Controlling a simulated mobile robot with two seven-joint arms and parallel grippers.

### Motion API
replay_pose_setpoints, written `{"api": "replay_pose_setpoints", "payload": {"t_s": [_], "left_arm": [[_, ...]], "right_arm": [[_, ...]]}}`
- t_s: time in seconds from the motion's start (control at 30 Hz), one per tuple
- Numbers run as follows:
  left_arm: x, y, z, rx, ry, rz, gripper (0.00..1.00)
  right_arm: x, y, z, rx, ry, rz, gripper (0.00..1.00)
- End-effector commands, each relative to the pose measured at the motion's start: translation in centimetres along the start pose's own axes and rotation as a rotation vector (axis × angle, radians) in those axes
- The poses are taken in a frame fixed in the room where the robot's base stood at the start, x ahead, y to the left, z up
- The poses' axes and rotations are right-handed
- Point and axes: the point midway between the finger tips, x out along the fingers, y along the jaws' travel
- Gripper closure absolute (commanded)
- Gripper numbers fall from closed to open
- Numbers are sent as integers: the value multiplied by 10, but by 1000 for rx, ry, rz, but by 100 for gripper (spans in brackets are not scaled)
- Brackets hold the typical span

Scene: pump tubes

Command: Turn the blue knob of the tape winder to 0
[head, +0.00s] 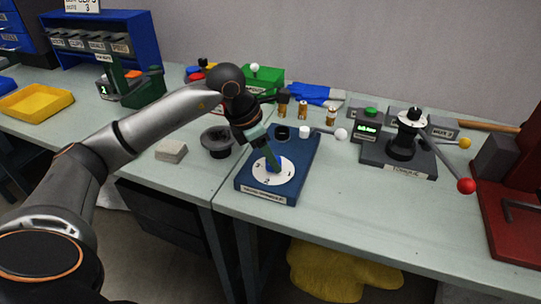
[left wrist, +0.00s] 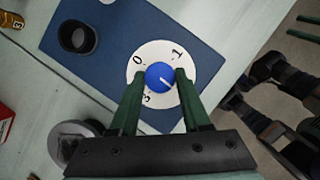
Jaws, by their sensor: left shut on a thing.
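The blue knob (left wrist: 160,76) sits at the middle of a white numbered dial (head: 287,175) on a blue base (head: 303,152). In the left wrist view, its white pointer line points to the lower right, away from the 0 at the upper left. The digits 0, 1 and 3 show there; the area where the pointer aims is partly behind a finger. My left gripper (head: 271,160) comes down from above, its green fingers (left wrist: 155,88) shut on the knob's two sides. The knob is mostly hidden in the head view.
A dark round dish (head: 217,152) and a grey block (head: 171,151) lie left. A grey device with a red-balled lever (head: 466,186) stands right. Bare table lies between.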

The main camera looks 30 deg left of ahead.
Motion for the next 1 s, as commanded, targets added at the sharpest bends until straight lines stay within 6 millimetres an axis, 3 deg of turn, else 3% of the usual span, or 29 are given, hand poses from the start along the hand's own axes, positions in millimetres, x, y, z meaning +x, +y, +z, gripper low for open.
{"api": "replay_pose_setpoints", "payload": {"t_s": [0.1, 0.53, 0.8, 1.0], "left_arm": [[0, 0, 0, -1, 0, 1, 100], [0, 0, 0, -13, 1, 7, 100], [1, -2, 0, -222, 1, 94, 100], [0, -2, 0, -282, 1, 118, 100]], "right_arm": [[0, 0, 0, 0, 0, 0, 36], [0, 0, 0, 0, 0, 0, 36], [1, 0, 1, 0, 0, 0, 36], [1, 0, 1, 0, 0, 0, 36]]}}
